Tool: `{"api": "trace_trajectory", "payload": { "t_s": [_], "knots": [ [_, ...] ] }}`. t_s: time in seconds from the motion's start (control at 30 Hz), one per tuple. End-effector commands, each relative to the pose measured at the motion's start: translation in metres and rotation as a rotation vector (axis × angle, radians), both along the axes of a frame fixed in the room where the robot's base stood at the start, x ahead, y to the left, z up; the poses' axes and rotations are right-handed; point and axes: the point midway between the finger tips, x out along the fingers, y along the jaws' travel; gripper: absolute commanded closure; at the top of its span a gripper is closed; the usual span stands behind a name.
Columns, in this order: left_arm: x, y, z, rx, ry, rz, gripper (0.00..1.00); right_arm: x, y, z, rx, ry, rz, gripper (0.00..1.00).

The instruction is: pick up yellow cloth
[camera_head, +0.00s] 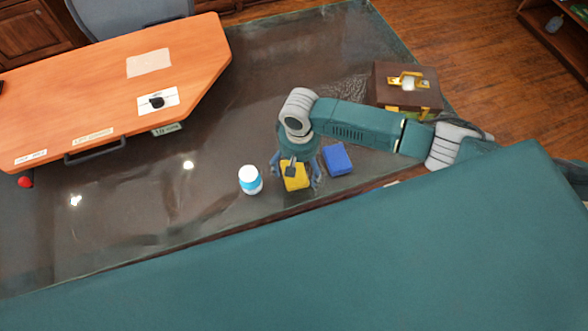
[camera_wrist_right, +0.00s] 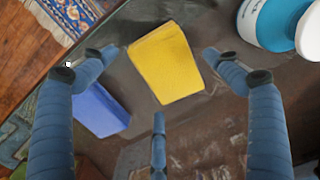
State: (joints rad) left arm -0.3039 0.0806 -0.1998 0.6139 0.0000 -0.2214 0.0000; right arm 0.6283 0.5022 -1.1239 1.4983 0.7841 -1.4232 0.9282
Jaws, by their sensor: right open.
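The yellow cloth (camera_head: 297,182) lies on the dark glossy table top as a folded, block-like pad, partly covered by my right gripper (camera_head: 296,172) in the head view. In the right wrist view the whole yellow cloth (camera_wrist_right: 168,62) shows between the spread fingers of my right gripper (camera_wrist_right: 160,57). The right gripper is open and empty above the cloth, with its fingers on either side and a third finger below it in the picture. I cannot tell whether any finger touches the table. My left gripper is in neither view.
A blue cloth or pad (camera_head: 337,159) lies close to the right of the yellow cloth. A white and blue bottle (camera_head: 250,180) stands close to its left. A brown case (camera_head: 406,88) is at the back right.

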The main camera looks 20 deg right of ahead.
Motion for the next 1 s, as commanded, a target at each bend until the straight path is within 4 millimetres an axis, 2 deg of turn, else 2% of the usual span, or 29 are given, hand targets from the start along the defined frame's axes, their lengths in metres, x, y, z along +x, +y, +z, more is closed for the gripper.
{"api": "trace_trajectory", "payload": {
  "t_s": [0.03, 0.13, 0.37, 0.6, 1.0],
  "knots": [
    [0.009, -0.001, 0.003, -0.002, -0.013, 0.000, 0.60, 0.000, 0.000, -0.006, -0.001, 0.001, -0.002, 0.11],
    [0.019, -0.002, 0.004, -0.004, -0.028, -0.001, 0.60, 0.000, 0.000, -0.014, 0.000, 0.001, -0.001, 0.11],
    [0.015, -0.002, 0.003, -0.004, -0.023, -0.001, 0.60, 0.000, 0.000, -0.016, 0.001, -0.001, 0.000, 0.11],
    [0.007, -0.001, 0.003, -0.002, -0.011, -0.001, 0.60, 0.000, 0.000, -0.016, 0.001, -0.001, 0.000, 0.57],
    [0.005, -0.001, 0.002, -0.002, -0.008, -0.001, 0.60, 0.001, 0.000, -0.014, 0.001, -0.001, 0.000, 0.59]
  ]
}}
